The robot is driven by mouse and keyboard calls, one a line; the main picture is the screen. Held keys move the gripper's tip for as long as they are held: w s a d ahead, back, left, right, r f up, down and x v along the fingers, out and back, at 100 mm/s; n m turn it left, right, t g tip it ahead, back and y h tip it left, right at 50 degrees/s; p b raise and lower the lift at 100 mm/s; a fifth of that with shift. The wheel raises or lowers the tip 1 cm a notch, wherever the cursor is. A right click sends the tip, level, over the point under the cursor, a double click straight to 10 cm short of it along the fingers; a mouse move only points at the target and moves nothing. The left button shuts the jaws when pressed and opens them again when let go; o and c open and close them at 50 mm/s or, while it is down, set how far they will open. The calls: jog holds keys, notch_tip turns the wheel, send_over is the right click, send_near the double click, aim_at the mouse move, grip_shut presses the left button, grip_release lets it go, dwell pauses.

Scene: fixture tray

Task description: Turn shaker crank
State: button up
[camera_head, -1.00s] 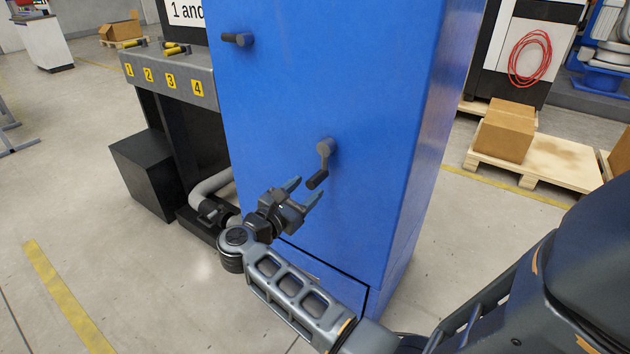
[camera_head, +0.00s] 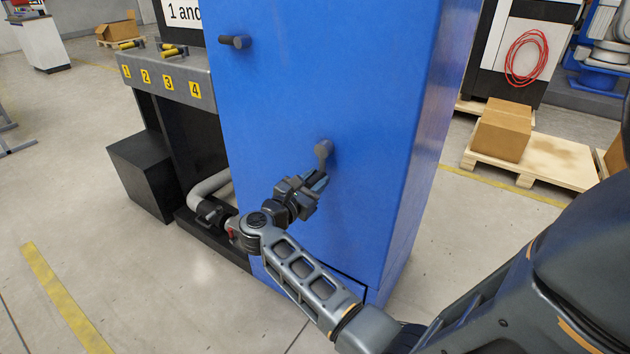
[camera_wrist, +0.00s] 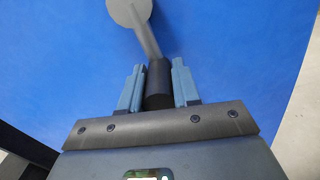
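The shaker crank (camera_head: 323,150) is on the front face of the blue cabinet (camera_head: 290,90). Its round grey hub and arm show at the top of the wrist view (camera_wrist: 146,28), and its dark handle points down toward my gripper. My gripper (camera_head: 316,182) is at the handle, with one blue-grey finger on each side. In the wrist view, my gripper (camera_wrist: 158,88) has the dark handle (camera_wrist: 158,84) between its fingers, with no clear gap on either side. In the head view the fingers mostly hide the handle.
Another dark knob or handle (camera_head: 236,41) sticks out higher on the cabinet's left side. A grey bench with numbered yellow labels (camera_head: 168,84) stands to the left. A cardboard box (camera_head: 503,130) on a wooden pallet is at the right. Open floor lies in front.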

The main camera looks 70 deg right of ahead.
grip_shut()
jog(key=shift+s, duration=0.1)
dwell(0.3)
